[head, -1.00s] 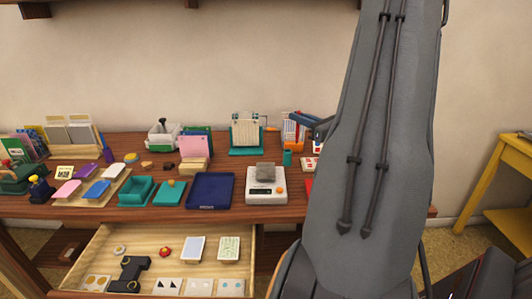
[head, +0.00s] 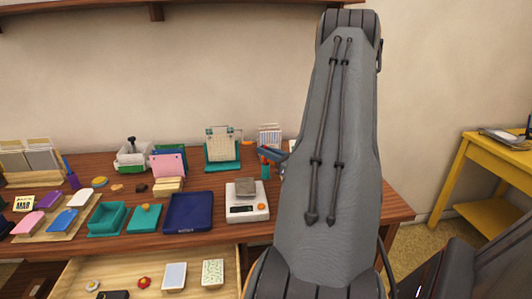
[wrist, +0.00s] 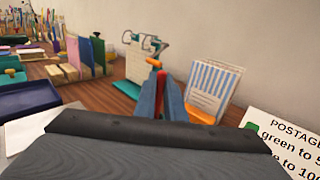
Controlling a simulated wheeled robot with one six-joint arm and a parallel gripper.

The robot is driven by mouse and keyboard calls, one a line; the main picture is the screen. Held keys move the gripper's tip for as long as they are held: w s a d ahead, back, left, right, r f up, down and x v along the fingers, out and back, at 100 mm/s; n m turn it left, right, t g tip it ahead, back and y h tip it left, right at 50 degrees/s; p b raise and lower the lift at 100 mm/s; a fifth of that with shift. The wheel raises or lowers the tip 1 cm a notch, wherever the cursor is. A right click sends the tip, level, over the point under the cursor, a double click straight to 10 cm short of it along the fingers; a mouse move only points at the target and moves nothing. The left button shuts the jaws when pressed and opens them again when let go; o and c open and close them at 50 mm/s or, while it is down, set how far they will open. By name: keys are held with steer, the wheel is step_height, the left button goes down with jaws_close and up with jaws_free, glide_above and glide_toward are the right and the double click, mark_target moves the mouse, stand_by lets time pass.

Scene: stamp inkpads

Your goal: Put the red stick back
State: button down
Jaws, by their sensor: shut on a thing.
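In the wrist view, my gripper (wrist: 159,80) is shut on a thin red stick (wrist: 161,76), seen nearly end-on between the blue fingers. Most of the stick is hidden by the fingers. In the head view, my blue gripper (head: 264,152) is over the back of the desk, and the stick cannot be made out there. A clear rack with a blue-striped card and an orange base (wrist: 214,88) stands just right of the fingers in the wrist view. It shows behind the gripper in the head view (head: 269,135). I cannot tell whether they touch.
A teal stand with a card (head: 221,145) is left of my gripper. A white scale (head: 247,206) and a navy tray (head: 188,213) lie nearer. A postage sign (wrist: 285,135) is at the right. An open drawer (head: 150,262) juts out in front.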

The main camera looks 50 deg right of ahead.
steer(key=shift+f, duration=0.15)
steer(key=shift+f, duration=0.15)
steer(key=c, duration=1.8)
jaws_free()
steer(key=shift+c, duration=0.2)
